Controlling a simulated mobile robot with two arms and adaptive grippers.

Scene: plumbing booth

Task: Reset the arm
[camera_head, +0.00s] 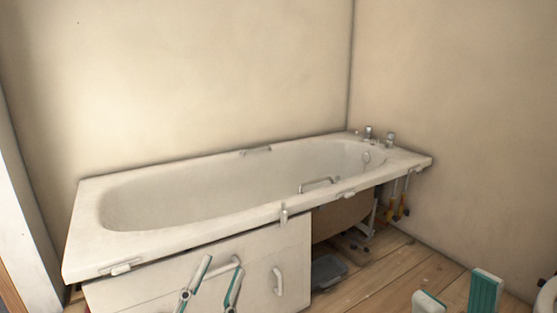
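My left gripper (221,268) is at the bottom, left of centre, in front of the white bath panel (140,295). Its two green-and-white fingers are apart with nothing visible between them. My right gripper (457,290) is at the bottom right, above the wooden floor. Its two fingers are wide apart, and only bare floor shows between them. The lower parts of both grippers are cut off by the picture's bottom edge, and most of both arms is out of view.
A white bathtub (255,222) stands against the walls. The panel has a white handle (278,281). Right of the panel the underside is open, with a dark grey tray (328,271) and orange-handled valves (397,211) there. Bare floor (385,278) lies at right.

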